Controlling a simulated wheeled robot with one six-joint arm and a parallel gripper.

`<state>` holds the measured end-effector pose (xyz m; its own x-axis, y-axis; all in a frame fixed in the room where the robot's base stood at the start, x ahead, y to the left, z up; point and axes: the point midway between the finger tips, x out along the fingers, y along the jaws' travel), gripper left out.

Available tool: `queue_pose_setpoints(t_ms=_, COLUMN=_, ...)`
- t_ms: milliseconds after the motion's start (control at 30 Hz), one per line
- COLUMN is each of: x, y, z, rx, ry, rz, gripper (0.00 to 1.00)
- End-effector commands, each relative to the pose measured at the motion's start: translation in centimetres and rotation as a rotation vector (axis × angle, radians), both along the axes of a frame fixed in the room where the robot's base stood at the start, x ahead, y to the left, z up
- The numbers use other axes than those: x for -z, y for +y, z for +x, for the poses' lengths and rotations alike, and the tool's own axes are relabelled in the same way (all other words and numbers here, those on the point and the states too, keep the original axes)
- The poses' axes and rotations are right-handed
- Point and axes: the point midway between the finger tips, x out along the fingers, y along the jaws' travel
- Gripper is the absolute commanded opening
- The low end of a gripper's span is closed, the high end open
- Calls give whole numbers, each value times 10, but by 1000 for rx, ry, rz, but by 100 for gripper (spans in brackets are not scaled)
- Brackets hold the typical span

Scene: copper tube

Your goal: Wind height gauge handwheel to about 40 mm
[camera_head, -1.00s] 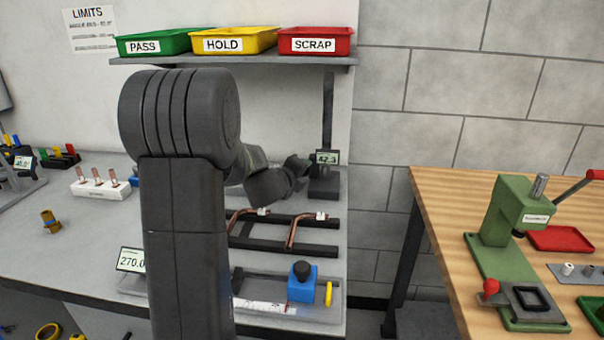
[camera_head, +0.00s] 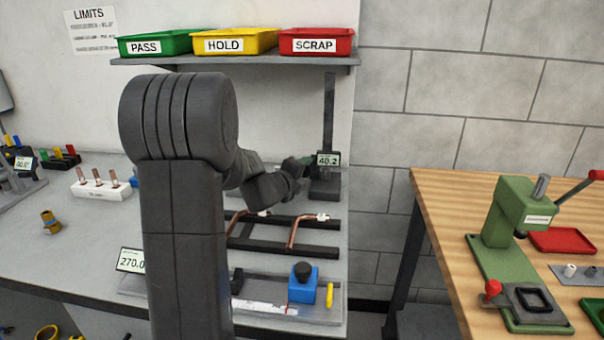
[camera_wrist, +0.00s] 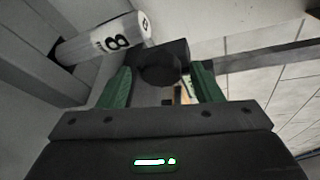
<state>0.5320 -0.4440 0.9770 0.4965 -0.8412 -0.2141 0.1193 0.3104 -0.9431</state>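The height gauge is a dark column (camera_head: 328,110) at the back of the grey bench, under the shelf. Its small display (camera_head: 328,159) appears to read 40.2. My gripper (camera_head: 306,166) is at the left side of the gauge, mostly hidden behind my arm links. The exact finger contact is hard to see.
Copper tubes (camera_head: 293,234) lie on a dark rack in front of the gauge. Green, yellow and red (camera_head: 316,41) bins sit on the shelf above. A blue block (camera_head: 303,289) stands at the bench front. A white cylinder marked 8 (camera_wrist: 105,40) shows beside the handwheel.

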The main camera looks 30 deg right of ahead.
Motion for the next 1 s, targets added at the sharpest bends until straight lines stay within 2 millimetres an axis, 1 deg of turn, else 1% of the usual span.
queue_pose_setpoints(t_ms=233, x=-1, y=0, z=0, rx=1, ry=-2, rz=-1, gripper=59)
queue_pose_setpoints(t_ms=367, x=-3, y=6, z=-3, rx=0, ry=-2, rz=-1, gripper=59)
queue_pose_setpoints(t_ms=467, x=-6, y=18, z=-10, rx=-2, ry=-3, rz=-2, gripper=59)
queue_pose_setpoints(t_ms=567, x=-11, y=35, z=-20, rx=-2, ry=-3, rz=-1, gripper=59)
queue_pose_setpoints(t_ms=800, x=-22, y=80, z=-46, rx=-3, ry=-3, rz=-2, gripper=59)
queue_pose_setpoints(t_ms=1000, x=-28, y=106, z=-62, rx=-1, ry=-2, rz=-1, gripper=59)
